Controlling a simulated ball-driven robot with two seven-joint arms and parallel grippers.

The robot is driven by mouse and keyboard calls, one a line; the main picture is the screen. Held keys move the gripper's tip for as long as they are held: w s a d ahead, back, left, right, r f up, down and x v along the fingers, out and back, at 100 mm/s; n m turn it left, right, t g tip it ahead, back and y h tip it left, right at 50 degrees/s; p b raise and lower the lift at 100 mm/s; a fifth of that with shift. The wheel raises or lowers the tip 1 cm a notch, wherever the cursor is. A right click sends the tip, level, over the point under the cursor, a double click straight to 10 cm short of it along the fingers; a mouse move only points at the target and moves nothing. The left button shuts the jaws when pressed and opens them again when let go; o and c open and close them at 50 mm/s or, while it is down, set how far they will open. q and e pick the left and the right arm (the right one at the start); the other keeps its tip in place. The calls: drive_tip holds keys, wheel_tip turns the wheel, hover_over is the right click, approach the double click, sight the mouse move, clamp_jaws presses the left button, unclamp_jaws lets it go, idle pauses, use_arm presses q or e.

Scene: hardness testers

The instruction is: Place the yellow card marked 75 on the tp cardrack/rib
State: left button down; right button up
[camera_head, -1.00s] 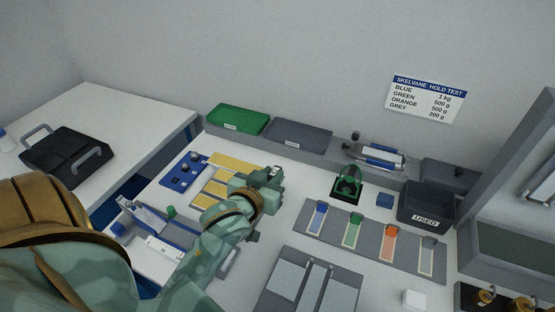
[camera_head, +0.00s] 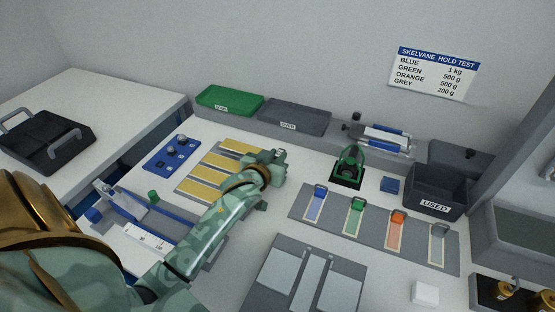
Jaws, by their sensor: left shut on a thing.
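Several yellow strips (camera_head: 207,173) lie side by side on a grey board, right of the blue panel. No number is readable on them. My left gripper (camera_head: 279,158) is at the right end of these strips, low over the bench. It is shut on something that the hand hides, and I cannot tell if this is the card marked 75. A grey board with pale panels and a raised middle strip (camera_head: 310,284) lies at the bottom centre. I cannot tell which thing is the tp cardrack. My right gripper is not in view.
A grey mat (camera_head: 384,240) with blue, green, orange and grey strips lies to the right. Behind it stand a green-and-black stand (camera_head: 349,170) and a dark USED bin (camera_head: 437,191). Green (camera_head: 229,100) and grey (camera_head: 293,117) trays line the back. A white block (camera_head: 425,293) sits front right.

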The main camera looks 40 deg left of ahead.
use_arm(q)
drive_tip(key=shift+r, duration=0.2)
drive_tip(key=shift+s+f, duration=0.1)
drive_tip(key=shift+f, duration=0.5)
drive_tip(key=c, duration=1.3)
unclamp_jaws()
drive_tip(key=shift+f, duration=0.1)
drive_tip(key=shift+c, duration=0.2)
drive_tip(key=shift+o, duration=0.2)
drive_tip(key=shift+s, duration=0.1)
drive_tip(key=shift+f, duration=0.1)
drive_tip(key=shift+r, duration=0.4)
drive_tip(key=p+v, duration=0.4)
drive_tip(key=v, duration=0.8)
drive_tip(key=shift+r, duration=0.35)
